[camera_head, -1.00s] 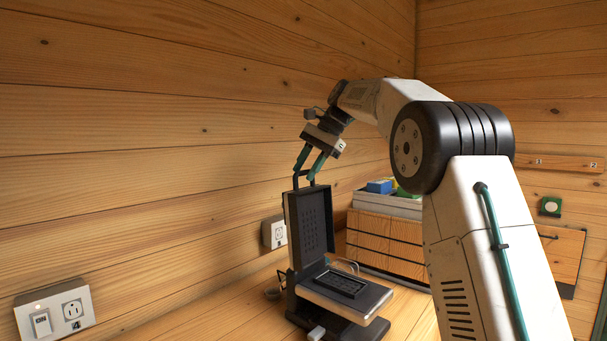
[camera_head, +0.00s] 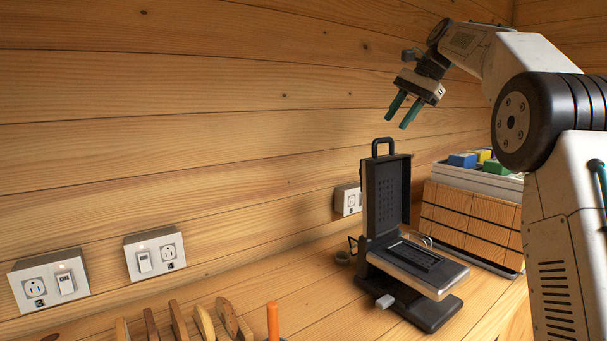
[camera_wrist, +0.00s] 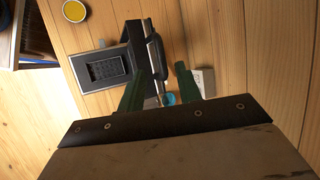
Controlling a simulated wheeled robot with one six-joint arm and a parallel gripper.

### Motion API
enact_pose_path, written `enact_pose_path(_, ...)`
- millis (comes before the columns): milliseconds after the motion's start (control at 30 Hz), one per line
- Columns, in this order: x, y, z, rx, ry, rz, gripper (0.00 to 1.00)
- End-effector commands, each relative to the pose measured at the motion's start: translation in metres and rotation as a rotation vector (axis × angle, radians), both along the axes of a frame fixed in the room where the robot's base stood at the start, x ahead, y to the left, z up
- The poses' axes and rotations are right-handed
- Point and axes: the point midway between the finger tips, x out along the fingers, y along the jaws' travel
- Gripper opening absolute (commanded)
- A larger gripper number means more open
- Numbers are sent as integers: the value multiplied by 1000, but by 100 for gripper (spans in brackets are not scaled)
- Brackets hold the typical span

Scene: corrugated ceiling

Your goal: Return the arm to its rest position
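Wall outlets (camera_head: 50,281) (camera_head: 155,253) (camera_head: 347,200) line the plank wall. Wooden pieces (camera_head: 203,322) and an orange-handled item (camera_head: 272,321) stand at the front. A slatted wooden box (camera_head: 471,220) with coloured items stands behind the device.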

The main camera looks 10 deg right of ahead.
Motion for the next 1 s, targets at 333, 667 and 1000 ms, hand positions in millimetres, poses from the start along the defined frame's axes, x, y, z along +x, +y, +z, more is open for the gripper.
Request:
enact_pose_path(333, -76, 44, -2, -116, -58, 136, 34)
enact_pose_path(667, -188, 81, -45, -274, -123, 347, 34)
enact_pose_path(1000, -317, 99, -130, -436, -181, 613, 34)
